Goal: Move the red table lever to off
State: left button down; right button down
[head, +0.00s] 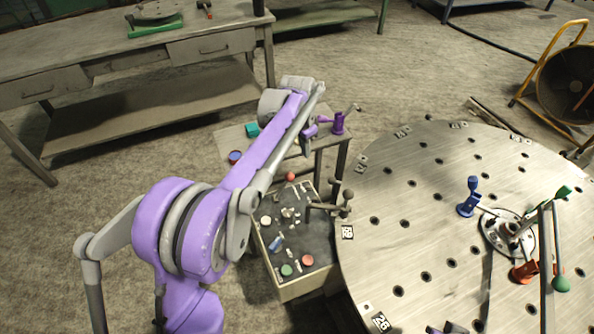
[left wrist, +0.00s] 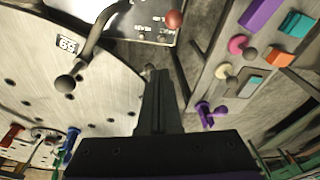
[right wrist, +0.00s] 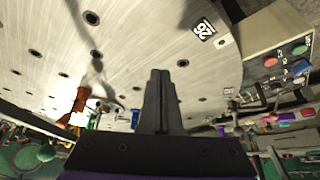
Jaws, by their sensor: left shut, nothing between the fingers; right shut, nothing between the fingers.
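A red upright lever (head: 525,271) stands on the round metal table (head: 430,180), near the central hub at the right of the head view. It shows orange-red and slightly blurred in the right wrist view (right wrist: 80,105), left of my right gripper, and at the left edge of the left wrist view (left wrist: 12,134). My left gripper (left wrist: 158,72) is shut and empty, apart from the red lever, over the area by the side panels. My right gripper (right wrist: 160,72) is shut and empty above the round table, apart from the red lever. It does not show clearly in the head view.
A blue lever (head: 468,197) and a green lever (head: 563,192) flank the hub. A control box (head: 300,285) with buttons and a red knob (head: 290,177) adjoins the round table. A purple lever (head: 338,123) stands on a side panel behind. Ball-ended handles (head: 345,197) stick up at the table's edge.

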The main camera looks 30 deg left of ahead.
pick_arm(q)
jog(key=shift+m, duration=0.4)
jog(key=shift+w+a+f, duration=0.45)
jog(key=shift+w+f, duration=0.25)
jog(key=shift+w, duration=0.1)
jog(key=shift+w+a+f, duration=0.45)
jog(key=shift+w+f, duration=0.2)
jog(key=shift+w, duration=0.15)
jog(key=shift+f, duration=0.1)
notch_tip(320, 180, down, 10)
jog(key=w, duration=0.2)
jog(key=s, duration=0.1)
jog(key=s+a, duration=0.1)
jog(key=s+r, duration=0.1)
jog(key=s, duration=0.1)
jog(key=shift+a, duration=0.25)
jog(key=shift+r, duration=0.1)
jog(key=shift+s+a+r+h, duration=0.2)
jog(key=shift+s+a+h, duration=0.1)
jog(key=shift+s, duration=0.05)
